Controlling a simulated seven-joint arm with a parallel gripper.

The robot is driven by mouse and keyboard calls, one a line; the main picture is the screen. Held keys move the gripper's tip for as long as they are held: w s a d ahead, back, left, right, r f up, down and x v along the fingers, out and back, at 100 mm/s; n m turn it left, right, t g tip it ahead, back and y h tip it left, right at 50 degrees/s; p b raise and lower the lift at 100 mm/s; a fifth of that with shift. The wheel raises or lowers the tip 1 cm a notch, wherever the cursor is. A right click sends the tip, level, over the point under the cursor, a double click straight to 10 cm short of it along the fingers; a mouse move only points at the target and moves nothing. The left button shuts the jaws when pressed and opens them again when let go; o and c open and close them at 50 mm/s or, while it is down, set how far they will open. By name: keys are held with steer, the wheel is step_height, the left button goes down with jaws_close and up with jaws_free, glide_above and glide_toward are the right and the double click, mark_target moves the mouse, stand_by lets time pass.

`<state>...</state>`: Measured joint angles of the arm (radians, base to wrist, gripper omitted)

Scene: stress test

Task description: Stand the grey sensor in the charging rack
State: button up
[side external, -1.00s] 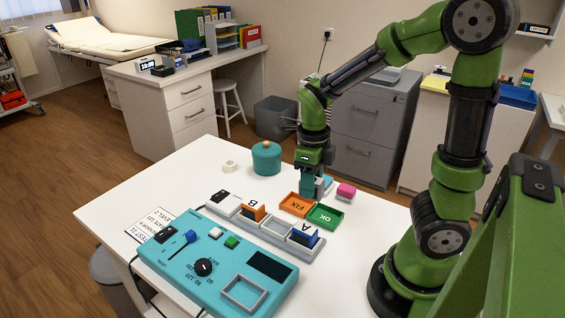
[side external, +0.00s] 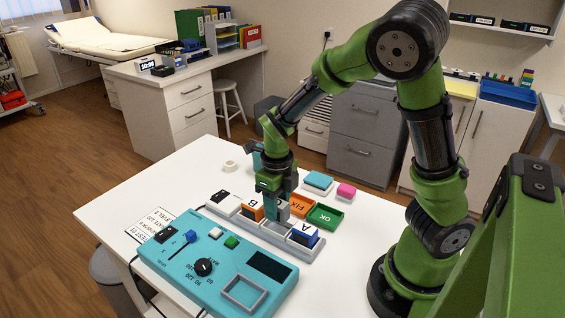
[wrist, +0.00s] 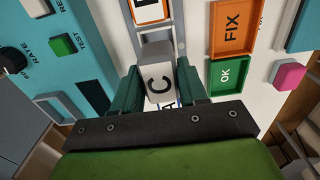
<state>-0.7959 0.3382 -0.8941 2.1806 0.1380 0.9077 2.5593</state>
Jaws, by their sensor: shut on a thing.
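The grey sensor, marked C (wrist: 158,86), is between the two fingers of my gripper (wrist: 160,85) in the wrist view. My gripper (side external: 276,212) is shut on it, above the charging rack (side external: 279,238), between the orange B sensor (side external: 252,212) and the blue A sensor (side external: 303,236). The rack's grey frame (wrist: 158,32) shows ahead of the sensor in the wrist view. The fingers hide much of the sensor in the side view, and I cannot tell whether its lower end is inside a slot.
The teal panel (side external: 190,255) lies in front of the rack. The orange FIX tray (side external: 300,206) and green OK tray (side external: 325,216) are just behind it. A teal-topped block (side external: 318,180) and a pink block (side external: 346,191) stand farther back. A white roll (side external: 230,166) is at the far left.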

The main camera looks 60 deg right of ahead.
steer(key=shift+f, duration=1.9)
steer(key=shift+f, duration=0.15)
steer(key=o, duration=1.1)
